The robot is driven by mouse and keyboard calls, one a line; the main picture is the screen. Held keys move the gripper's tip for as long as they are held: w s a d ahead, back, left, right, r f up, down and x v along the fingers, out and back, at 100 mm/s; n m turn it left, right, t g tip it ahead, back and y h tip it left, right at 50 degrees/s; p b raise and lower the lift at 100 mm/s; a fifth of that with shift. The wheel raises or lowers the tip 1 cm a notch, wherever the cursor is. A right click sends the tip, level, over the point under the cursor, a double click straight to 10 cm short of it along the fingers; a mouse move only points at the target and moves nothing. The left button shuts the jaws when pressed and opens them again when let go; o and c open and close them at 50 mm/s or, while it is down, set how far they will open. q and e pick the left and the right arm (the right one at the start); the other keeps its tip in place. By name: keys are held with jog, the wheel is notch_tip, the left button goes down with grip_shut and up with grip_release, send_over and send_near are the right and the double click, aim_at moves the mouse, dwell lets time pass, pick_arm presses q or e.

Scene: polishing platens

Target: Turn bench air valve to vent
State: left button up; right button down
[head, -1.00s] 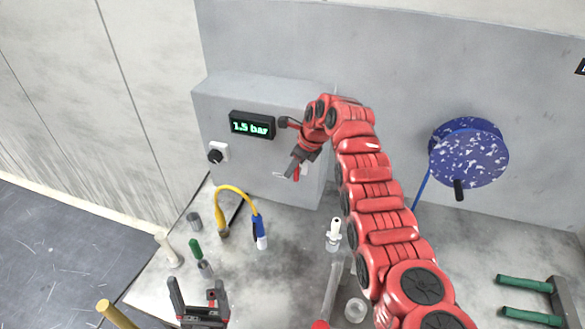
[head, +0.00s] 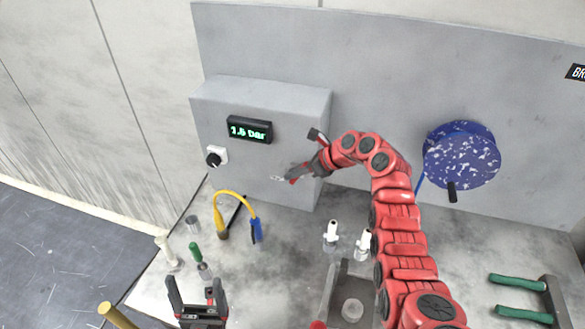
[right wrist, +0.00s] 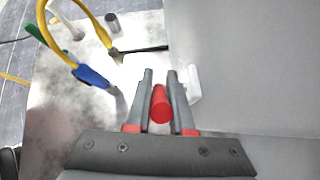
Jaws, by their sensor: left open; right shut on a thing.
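A red cylindrical handle (right wrist: 161,104) lies between the fingers of my right gripper (right wrist: 161,88), which is shut on it. It looks like the air valve's lever; its pivot and setting are hidden. In the head view my right gripper (head: 290,178) is at the front face of the grey box (head: 285,105), low on its right part. A pale fitting (right wrist: 193,84) shows on the box beside the fingers. A display (head: 249,130) on the box reads about 1.5 bar, its digits blurred. My left gripper (head: 196,300) is open and empty over the bench's front.
A black knob (head: 214,157) on a white plate is at the box's left. A yellow cable loop (head: 236,195) with a blue end stands on the bench (head: 285,240). White-topped fittings (head: 331,232) stand right of it. A blue speckled disc (head: 460,155) hangs on the back panel.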

jog(key=shift+s+d+f+y, duration=0.15)
jog(key=shift+d+f+y, duration=0.1)
jog(key=shift+y, duration=0.45)
jog(key=shift+t+p, duration=0.3)
